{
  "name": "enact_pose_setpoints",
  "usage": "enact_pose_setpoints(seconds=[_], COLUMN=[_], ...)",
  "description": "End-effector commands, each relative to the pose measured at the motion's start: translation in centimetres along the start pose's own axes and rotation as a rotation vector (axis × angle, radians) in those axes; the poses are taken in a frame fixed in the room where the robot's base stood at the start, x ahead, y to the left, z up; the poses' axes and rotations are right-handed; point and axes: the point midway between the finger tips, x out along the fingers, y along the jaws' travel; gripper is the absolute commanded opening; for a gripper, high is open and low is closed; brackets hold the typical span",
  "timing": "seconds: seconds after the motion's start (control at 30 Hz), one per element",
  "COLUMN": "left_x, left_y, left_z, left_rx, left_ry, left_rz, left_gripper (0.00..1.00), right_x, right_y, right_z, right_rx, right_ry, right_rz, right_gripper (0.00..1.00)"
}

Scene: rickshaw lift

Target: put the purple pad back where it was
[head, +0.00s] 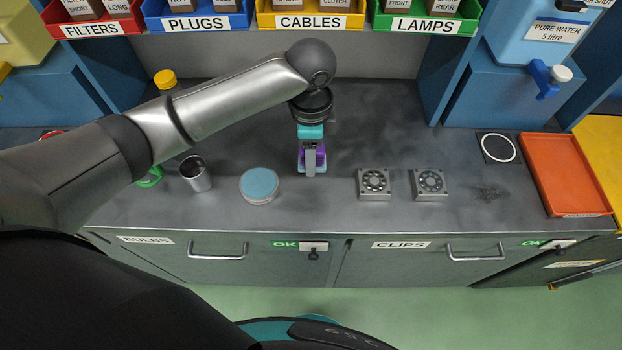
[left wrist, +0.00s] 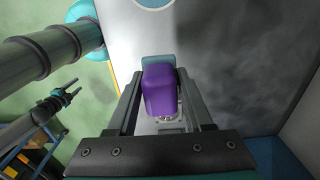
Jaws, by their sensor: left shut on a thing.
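The purple pad (left wrist: 158,90) sits between the two fingers of my left gripper (head: 312,165) in the left wrist view. My left gripper is shut on it. In the head view only purple edges of the pad (head: 321,158) show beside the gripper, low over the grey worktop, right of the round blue-topped tin. A pale blue surface (left wrist: 158,61) shows just past the pad; I cannot tell whether the pad touches it. A small two-pronged end in the left wrist view looks like my right gripper (left wrist: 72,91); its opening is too small to judge.
The blue-topped tin (head: 260,185) and a metal cup (head: 196,174) stand left of the gripper. Two square bearing blocks (head: 374,183) (head: 430,183) stand to its right. An orange tray (head: 568,175) lies far right. Labelled bins (head: 308,22) line the back.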

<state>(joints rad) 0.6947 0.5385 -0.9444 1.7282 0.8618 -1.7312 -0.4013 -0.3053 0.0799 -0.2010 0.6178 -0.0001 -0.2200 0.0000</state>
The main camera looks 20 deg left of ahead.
Motion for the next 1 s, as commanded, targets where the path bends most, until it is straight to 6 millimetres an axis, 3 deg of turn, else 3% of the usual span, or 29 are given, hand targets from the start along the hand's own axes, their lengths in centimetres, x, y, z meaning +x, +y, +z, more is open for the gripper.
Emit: enact_pose_setpoints(seconds=[0.03, 0.13, 0.37, 0.6, 1.0], left_x=[1.6, 3.7, 5.9, 9.4, 10.0], left_y=[0.1, 0.1, 0.0, 0.1, 0.0], left_z=[0.1, 0.0, 0.0, -0.1, 0.0], left_rx=[-0.001, -0.001, 0.0, 0.0, 0.0], left_ry=[-0.002, -0.001, 0.0, 0.0, 0.001], left_rz=[0.003, 0.001, 0.0, 0.001, -0.002], left_gripper=[0.0, 0.0, 0.0, 0.0, 0.0], right_x=[0.3, 0.6, 0.8, 1.4, 1.5], right_y=[0.0, 0.1, 0.1, 0.1, 0.2], right_z=[0.0, 0.0, -0.1, -0.3, -0.4], right_rx=[0.0, 0.0, 0.0, 0.0, 0.001], right_ry=[0.0, 0.0, 0.002, 0.005, 0.008], right_rz=[0.001, 0.001, 0.001, 0.002, 0.002], right_gripper=[0.47, 0.47, 0.47, 0.47, 0.47])
